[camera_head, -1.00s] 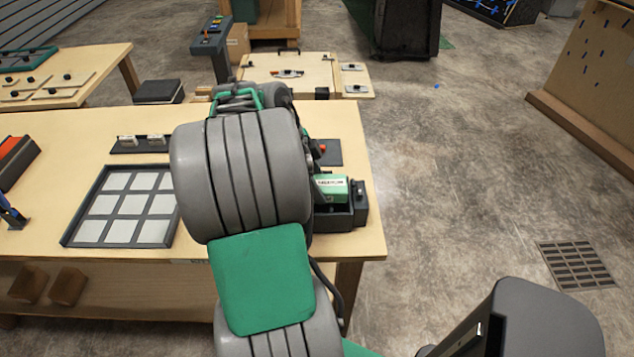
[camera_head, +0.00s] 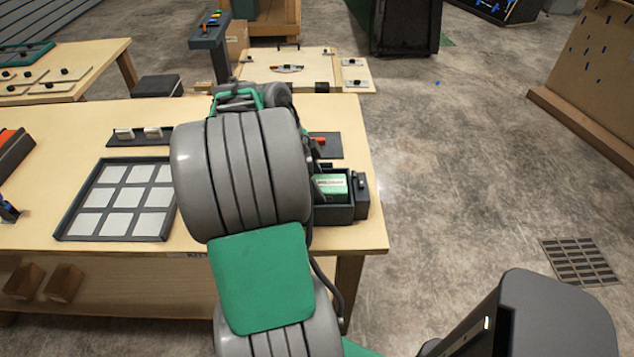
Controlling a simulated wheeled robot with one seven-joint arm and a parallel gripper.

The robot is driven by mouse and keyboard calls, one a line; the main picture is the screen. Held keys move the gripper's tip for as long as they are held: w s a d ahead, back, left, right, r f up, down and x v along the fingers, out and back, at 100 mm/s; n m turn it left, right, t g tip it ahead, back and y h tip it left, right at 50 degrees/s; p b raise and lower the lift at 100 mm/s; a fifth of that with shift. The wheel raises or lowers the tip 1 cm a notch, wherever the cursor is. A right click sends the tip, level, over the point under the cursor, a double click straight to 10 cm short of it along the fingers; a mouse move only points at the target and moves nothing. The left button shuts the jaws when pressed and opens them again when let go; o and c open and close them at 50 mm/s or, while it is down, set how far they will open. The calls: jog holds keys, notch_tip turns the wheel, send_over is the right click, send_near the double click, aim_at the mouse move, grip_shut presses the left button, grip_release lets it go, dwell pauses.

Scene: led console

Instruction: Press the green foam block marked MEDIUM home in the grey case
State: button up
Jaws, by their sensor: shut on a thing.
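The green foam block (camera_head: 331,187), with a white label too small to read clearly, sits low inside the open grey case (camera_head: 334,214) near the table's right front corner. The case's front and right walls rise around it. I cannot tell whether it touches the bottom. My gripper (camera_head: 317,171) is mostly hidden behind my big grey arm link; only a dark part shows at the block's left and back side. It is shut on the green block. The left end of block and case is hidden by my arm.
A grey tray of white tiles (camera_head: 73,226) lies left of my arm. Behind it is a dark rack with two white pieces (camera_head: 153,133). A dark plate with a red-orange part (camera_head: 325,147) lies behind the case. The table's right edge is close to the case.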

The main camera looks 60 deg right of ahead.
jog(key=shift+f+b, duration=1.45)
jog(key=shift+f, duration=0.15)
jog(key=shift+r, duration=0.1)
jog(key=o, duration=1.5)
jog(key=p+v, duration=0.1)
jog(key=v, duration=0.7)
jog(key=shift+p, duration=0.4)
